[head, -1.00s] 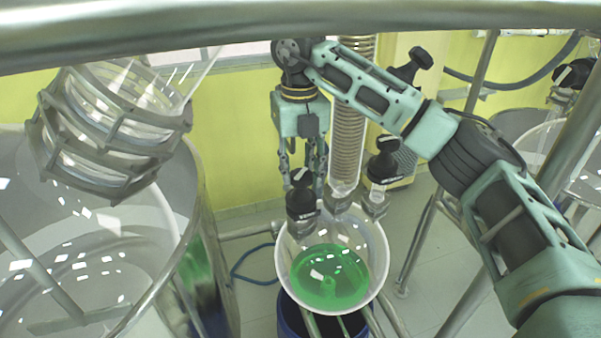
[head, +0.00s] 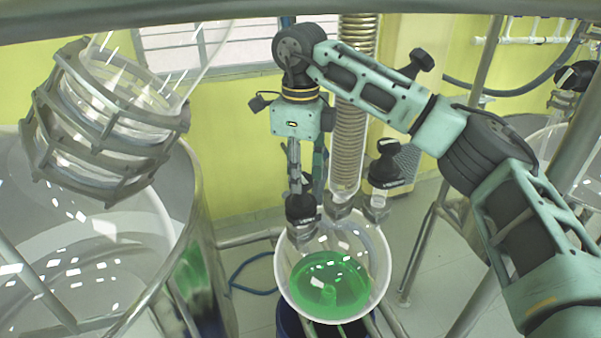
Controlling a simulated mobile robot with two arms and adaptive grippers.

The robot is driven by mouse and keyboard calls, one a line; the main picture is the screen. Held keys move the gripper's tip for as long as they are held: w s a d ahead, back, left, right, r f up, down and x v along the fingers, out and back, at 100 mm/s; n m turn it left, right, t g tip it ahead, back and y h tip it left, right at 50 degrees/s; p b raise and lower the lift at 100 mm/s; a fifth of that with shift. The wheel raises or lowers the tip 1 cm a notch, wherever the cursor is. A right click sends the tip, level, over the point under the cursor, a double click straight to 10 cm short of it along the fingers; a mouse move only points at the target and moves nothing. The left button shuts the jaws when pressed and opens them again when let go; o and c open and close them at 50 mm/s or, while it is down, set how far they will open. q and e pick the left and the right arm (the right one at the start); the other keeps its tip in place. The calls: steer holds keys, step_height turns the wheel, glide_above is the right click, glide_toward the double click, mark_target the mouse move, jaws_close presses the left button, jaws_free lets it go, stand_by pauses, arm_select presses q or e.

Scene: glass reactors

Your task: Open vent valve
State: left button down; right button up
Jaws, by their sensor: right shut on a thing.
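A round glass flask (head: 378,262) with green liquid sits low in the middle. Two black-capped valves stand on its top: a left valve (head: 300,210) and a right valve (head: 387,168). I cannot tell from labels which one is the vent valve. My right gripper (head: 303,192) points down from above, its fingers shut on the black cap of the left valve. The fingers partly hide the top of that cap, and the contact is small in the picture. The right valve stands upright, apart from my gripper. My left gripper is not in view.
A coiled glass condenser (head: 355,140) rises just right of my gripper. A large glass vessel (head: 170,225) and a caged glass neck (head: 105,125) fill the left. Metal frame tubes (head: 420,240) stand at right, and a thick rail crosses the top.

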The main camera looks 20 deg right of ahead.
steer(key=n, duration=0.3)
steer(key=shift+s+n, duration=0.1)
steer(key=shift+n, duration=0.3)
steer(key=n, duration=0.3)
steer(key=shift+d+n, duration=0.1)
steer(key=shift+n, duration=0.2)
steer(key=n, duration=0.3)
steer(key=shift+d+n, duration=0.1)
steer(key=shift+n, duration=0.2)
steer(key=n, duration=0.4)
steer(key=shift+d+p, duration=0.1)
steer(key=shift+p, duration=0.3)
steer(key=n, duration=0.6)
steer(key=n+p, duration=0.1)
steer(key=n, duration=0.1)
steer(key=shift+w+d+n, duration=0.1)
steer(key=shift+w+n, duration=0.1)
steer(key=shift+n, duration=0.1)
steer(key=n, duration=0.3)
steer(key=shift+n, duration=0.3)
steer(key=shift+w+r+n+p, duration=0.15)
steer(key=shift+n+p, duration=0.25)
steer(key=shift+n, duration=1.5)
